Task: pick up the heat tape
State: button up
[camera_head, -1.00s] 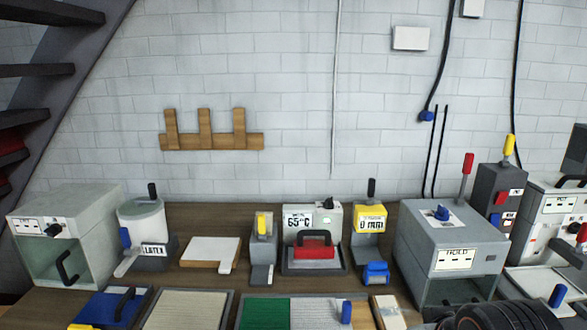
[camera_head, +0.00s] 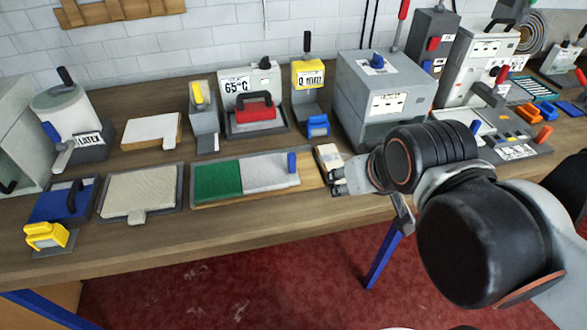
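No item carries a readable heat tape label, so I cannot tell for sure which thing it is. A small cream block on a dark base (camera_head: 328,155) lies on the bench beside the right end of the green and grey board.
The wooden bench (camera_head: 230,230) holds a green and grey board (camera_head: 218,182), a beige mat (camera_head: 140,192), a latex pot (camera_head: 68,110), a 65°C press (camera_head: 250,95) and a grey box machine (camera_head: 380,85). A bare strip runs along the front edge. Red floor (camera_head: 250,290) lies below.

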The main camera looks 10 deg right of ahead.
aim_at(331, 157)
jog(key=k+j+z, duration=0.1)
jog(key=j+z, duration=0.2)
jog(key=k+j+z, duration=0.15)
jog(key=j+z, duration=0.15)
jog(key=j, duration=0.2)
jog(key=k+j+z, duration=0.15)
jog(key=j+z, duration=0.15)
jog(key=k+j+z, duration=0.3)
jog(key=k+l+u, duration=0.1)
jog(key=l, duration=0.25)
jog(key=i+j, duration=0.1)
jog(key=j, duration=0.15)
jog(key=i+j+z, duration=0.1)
jog(key=j, duration=0.15)
